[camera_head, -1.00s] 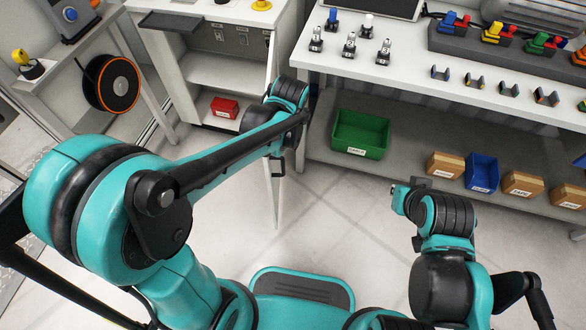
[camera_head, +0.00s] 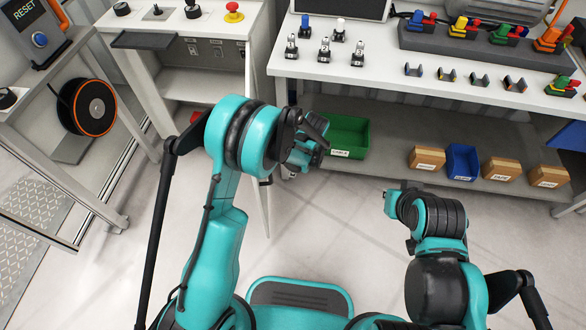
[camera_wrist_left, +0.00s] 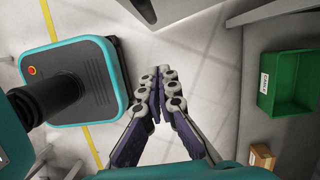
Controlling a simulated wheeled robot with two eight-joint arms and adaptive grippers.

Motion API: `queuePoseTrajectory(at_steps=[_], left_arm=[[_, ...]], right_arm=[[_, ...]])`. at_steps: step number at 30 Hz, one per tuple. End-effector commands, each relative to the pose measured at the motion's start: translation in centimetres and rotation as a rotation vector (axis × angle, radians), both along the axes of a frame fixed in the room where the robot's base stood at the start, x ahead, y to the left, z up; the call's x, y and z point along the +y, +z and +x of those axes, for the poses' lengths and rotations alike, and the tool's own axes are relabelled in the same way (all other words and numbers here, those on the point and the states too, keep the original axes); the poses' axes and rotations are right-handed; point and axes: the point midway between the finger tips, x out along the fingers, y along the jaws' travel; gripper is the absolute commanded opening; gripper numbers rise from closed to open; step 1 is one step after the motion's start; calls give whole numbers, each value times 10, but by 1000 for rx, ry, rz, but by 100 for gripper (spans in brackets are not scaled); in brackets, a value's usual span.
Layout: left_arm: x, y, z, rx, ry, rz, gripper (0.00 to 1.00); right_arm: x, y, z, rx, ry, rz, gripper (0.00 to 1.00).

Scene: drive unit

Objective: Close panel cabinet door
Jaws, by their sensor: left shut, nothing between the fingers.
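The white panel cabinet (camera_head: 160,85) stands at the upper left in the head view. Its door (camera_head: 261,209) stands open, jutting toward me and seen nearly edge-on, with a dark handle (camera_head: 266,181) on it. My left arm covers part of the door and the opening. My left gripper (camera_head: 290,172) is just right of the door; I cannot tell whether it touches it. In the left wrist view its fingers (camera_wrist_left: 158,78) are shut with nothing between them. My right arm is folded at the lower right, and its fingers do not show.
A workbench (camera_head: 385,75) with parts on top stands right of the cabinet. A green bin (camera_head: 346,137), a blue bin (camera_head: 462,162) and brown boxes (camera_head: 427,158) sit on its lower shelf. A cable reel (camera_head: 90,107) is at the left. Floor (camera_head: 330,230) between the arms is clear.

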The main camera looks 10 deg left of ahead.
Motion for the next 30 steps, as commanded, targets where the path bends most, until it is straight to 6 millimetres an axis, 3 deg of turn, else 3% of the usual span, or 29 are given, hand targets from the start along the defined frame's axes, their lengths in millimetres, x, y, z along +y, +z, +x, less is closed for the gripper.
queuePoseTrajectory(at_steps=[1, 7, 15, 30], left_arm=[[3, -16, 0, 0, 2, 0, 0], [13, -56, 0, 0, 1, 0, 0], [48, -52, -1, -1, 2, 0, 0], [53, -50, -2, -2, -1, 0, 0]], right_arm=[[0, -9, 0, 0, 0, 0, 0], [0, -27, 0, 0, 0, 0, 0], [0, -37, 0, 0, 0, 0, 0], [0, -38, 0, 0, 0, 0, 0]])
